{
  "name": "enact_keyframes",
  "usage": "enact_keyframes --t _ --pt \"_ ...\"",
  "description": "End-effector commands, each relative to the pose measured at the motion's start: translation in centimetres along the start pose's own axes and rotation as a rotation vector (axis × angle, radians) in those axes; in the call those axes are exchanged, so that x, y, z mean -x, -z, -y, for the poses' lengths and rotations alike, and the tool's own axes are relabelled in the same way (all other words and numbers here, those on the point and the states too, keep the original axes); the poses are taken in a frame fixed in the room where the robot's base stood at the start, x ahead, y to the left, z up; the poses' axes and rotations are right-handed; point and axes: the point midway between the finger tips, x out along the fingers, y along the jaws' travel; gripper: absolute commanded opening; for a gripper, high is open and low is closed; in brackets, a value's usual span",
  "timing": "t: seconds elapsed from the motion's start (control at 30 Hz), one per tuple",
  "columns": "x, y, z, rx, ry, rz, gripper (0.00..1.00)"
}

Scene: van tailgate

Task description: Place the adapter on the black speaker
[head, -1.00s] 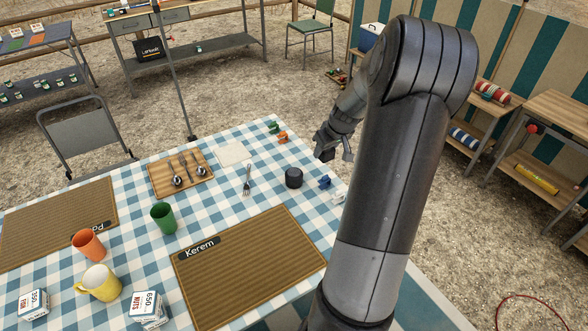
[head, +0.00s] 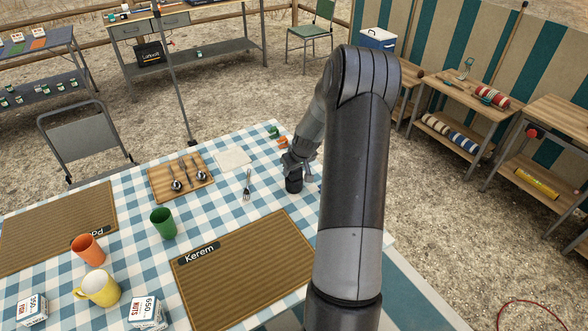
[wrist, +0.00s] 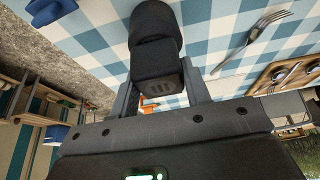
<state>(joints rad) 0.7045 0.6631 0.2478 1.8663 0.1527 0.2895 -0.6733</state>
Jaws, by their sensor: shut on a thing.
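The black speaker (head: 293,187) is a short dark cylinder on the checked tablecloth. It also shows as a round dark shape at the top of the wrist view (wrist: 154,16). My gripper (head: 295,166) is directly over the speaker in the head view. In the wrist view, my gripper (wrist: 160,88) is shut on the adapter (wrist: 158,80), a dark block with slots in its near face. The adapter overlaps the speaker there. I cannot tell whether the two touch. The adapter is not clearly distinguishable in the head view.
A woven placemat (head: 245,270) is in front. Blue items (wrist: 50,10) lie beside the speaker.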

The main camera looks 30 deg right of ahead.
Motion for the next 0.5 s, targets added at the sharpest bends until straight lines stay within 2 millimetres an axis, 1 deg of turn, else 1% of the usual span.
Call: enact_keyframes --t 0.37,0.4,0.5 --pt "-0.44 -0.15 -0.03 0.0 -0.001 -0.002 0.19" --pt "-0.39 -0.12 -0.04 0.0 -0.001 -0.002 0.47" --pt "-0.38 -0.12 -0.03 0.0 -0.001 -0.002 0.55"
